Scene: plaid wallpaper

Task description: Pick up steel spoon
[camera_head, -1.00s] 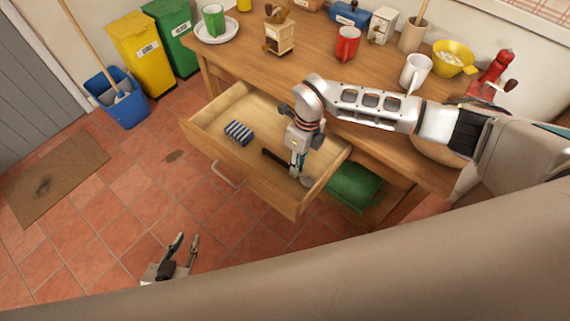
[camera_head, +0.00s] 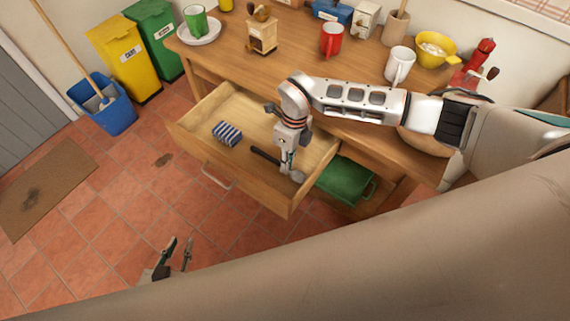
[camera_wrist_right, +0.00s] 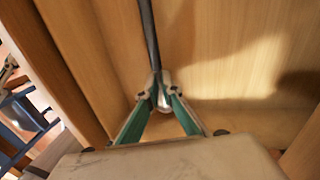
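The steel spoon has a dark handle (camera_head: 265,156) and a grey metal bowl (camera_head: 298,177). It is in the open drawer (camera_head: 238,178), near the drawer's right end. My right gripper (camera_head: 287,168) reaches down into the drawer over the spoon. In the right wrist view, the two fingertips (camera_wrist_right: 160,90) come together on the spoon's metal part, and the dark handle (camera_wrist_right: 149,35) runs away from them. I cannot tell whether the spoon is clear of the drawer floor. My left gripper (camera_head: 178,248) is open and empty, low over the tiled floor.
A blue-and-white striped block (camera_head: 227,133) lies in the drawer, left of the spoon. Wooden drawer walls stand close around my right gripper. The tabletop above holds a red mug (camera_head: 332,40), a white mug (camera_head: 398,65) and a wooden grinder (camera_head: 262,35). A green container (camera_head: 345,180) sits below.

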